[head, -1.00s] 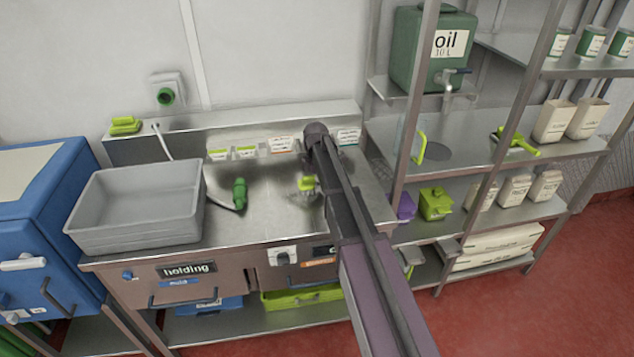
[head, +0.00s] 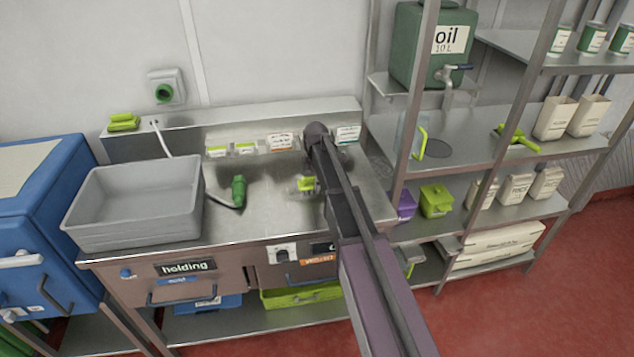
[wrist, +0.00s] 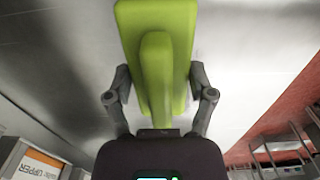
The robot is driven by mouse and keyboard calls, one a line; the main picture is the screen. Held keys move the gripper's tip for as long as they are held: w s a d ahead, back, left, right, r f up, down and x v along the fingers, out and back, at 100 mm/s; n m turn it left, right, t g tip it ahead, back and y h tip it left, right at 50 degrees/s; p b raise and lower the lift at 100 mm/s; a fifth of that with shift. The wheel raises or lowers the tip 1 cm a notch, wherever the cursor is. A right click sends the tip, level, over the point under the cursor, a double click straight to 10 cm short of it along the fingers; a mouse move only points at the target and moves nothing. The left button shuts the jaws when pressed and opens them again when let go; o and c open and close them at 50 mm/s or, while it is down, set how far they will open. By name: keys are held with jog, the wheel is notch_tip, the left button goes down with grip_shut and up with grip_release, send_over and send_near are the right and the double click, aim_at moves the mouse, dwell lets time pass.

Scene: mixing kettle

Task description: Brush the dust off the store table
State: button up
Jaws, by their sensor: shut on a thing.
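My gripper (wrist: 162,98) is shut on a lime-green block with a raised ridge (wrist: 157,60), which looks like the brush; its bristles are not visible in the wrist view. In the head view the green brush (head: 306,184) shows small at the left of my arm, over the steel table (head: 270,215). I cannot tell whether it touches the top. Part of the tabletop is hidden behind my arm. A faint speckled patch (head: 380,170) lies right of my arm near the table's right edge; I cannot tell whether it is dust.
A grey tub (head: 135,205) stands on the table's left, with a green-handled tool (head: 238,190) beside it. Small labelled holders (head: 245,149) line the back. A steel shelf rack (head: 470,150) with an oil container (head: 430,45) stands close on the right. A blue cabinet (head: 50,220) is at left.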

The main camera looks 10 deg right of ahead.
aim_at(304, 177)
jog(key=shift+a, duration=0.1)
jog(key=shift+a+r, duration=0.1)
jog(key=shift+a, duration=1.7)
jog(key=shift+a, duration=1.85)
jog(key=shift+a, duration=0.15)
jog(key=shift+a, duration=1.75)
jog(key=shift+s, duration=0.1)
